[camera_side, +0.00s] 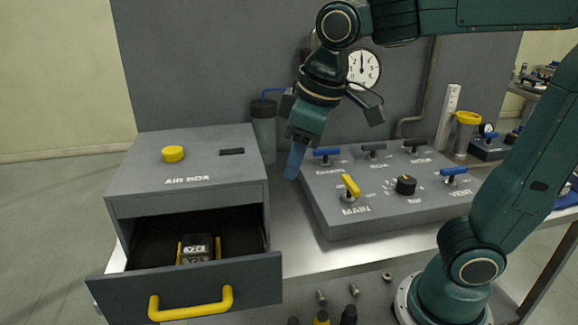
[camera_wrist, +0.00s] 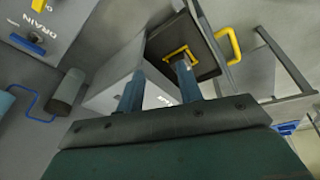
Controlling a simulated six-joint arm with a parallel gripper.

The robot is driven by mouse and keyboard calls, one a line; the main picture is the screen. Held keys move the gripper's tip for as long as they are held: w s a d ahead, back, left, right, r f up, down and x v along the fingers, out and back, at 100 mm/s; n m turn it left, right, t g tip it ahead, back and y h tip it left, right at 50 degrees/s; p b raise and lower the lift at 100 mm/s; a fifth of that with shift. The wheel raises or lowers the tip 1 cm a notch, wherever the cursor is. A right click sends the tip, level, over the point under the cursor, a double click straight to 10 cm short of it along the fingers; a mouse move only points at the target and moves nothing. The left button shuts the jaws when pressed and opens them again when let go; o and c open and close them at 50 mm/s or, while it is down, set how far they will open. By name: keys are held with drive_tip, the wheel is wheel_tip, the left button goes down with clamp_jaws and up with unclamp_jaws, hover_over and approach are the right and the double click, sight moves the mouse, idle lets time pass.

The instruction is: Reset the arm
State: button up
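My gripper (camera_side: 295,160) hangs in the air between the air box and the valve console, with its blue fingers pointing down. In the wrist view my gripper (camera_wrist: 160,88) has its two fingers well apart, with nothing held between them. The rest of my arm reaches over from the right.
The grey air box (camera_side: 185,185) has a yellow button on top and its drawer (camera_side: 190,290) pulled open. A dark block with a yellow handle (camera_side: 198,249) sits inside. The valve console (camera_side: 390,205) carries several levers and a black knob. A grey canister (camera_side: 264,135) stands behind.

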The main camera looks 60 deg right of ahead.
drive_tip(key=s+d+f+m+t, duration=0.2)
drive_tip(key=s+d+f+m, duration=0.2)
drive_tip(key=s+d, duration=0.3)
drive_tip(key=shift+s, duration=1.55)
idle(0.3)
